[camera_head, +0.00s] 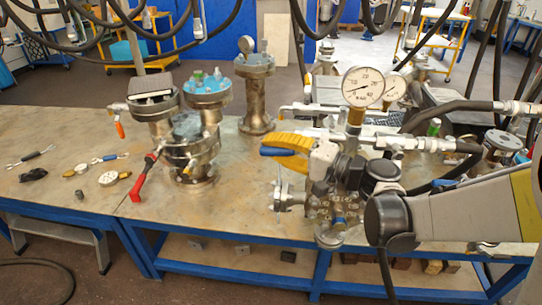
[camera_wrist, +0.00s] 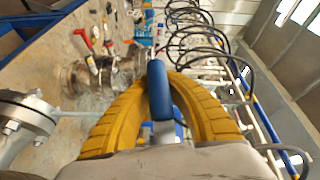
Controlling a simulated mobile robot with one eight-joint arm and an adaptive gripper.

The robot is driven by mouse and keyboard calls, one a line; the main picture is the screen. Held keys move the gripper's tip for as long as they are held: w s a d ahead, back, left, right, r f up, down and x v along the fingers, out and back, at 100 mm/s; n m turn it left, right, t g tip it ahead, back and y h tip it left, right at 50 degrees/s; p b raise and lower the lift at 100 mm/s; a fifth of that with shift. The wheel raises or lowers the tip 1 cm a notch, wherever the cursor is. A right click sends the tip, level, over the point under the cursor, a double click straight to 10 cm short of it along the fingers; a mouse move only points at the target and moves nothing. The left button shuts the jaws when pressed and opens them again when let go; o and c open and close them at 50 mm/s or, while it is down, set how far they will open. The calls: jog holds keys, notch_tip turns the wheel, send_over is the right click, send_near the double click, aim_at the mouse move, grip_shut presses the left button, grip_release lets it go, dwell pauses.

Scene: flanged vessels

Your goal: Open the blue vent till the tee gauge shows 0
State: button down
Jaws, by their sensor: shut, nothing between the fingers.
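My gripper (camera_head: 270,143) has yellow fingers and is over the near middle of the bench, left of the valve block. In the wrist view its fingertips (camera_wrist: 163,76) curve together and look shut. A blue bar-like handle (camera_head: 277,152), seemingly the blue vent's, lies against the yellow fingers; in the wrist view the blue handle (camera_wrist: 158,92) overlaps the meeting fingertips. I cannot tell whether they touch. A white dial gauge (camera_head: 363,87), seemingly the tee gauge, stands upright on a brass fitting behind the gripper. Its needle points left and slightly down; the figures are too small to read surely.
Flanged vessels (camera_head: 202,92) stand left of my gripper, with a red-handled lever (camera_head: 145,175). A second gauge (camera_head: 397,88) is partly hidden behind the first. Hoses (camera_head: 450,108) run at the right and hang overhead. The bench (camera_head: 235,215) is clear at front centre.

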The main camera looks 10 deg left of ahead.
aim_at(294, 152)
jog(key=shift+s+a+r+y, duration=0.1)
jog(key=shift+s+r+y, duration=0.15)
jog(key=shift+r+y, duration=0.15)
jog(key=c, duration=1.3)
grip_release()
jog(key=shift+s+r, duration=0.2)
jog(key=shift+s, duration=0.15)
jog(key=v, duration=1.2)
jog(key=shift+w+f, duration=0.15)
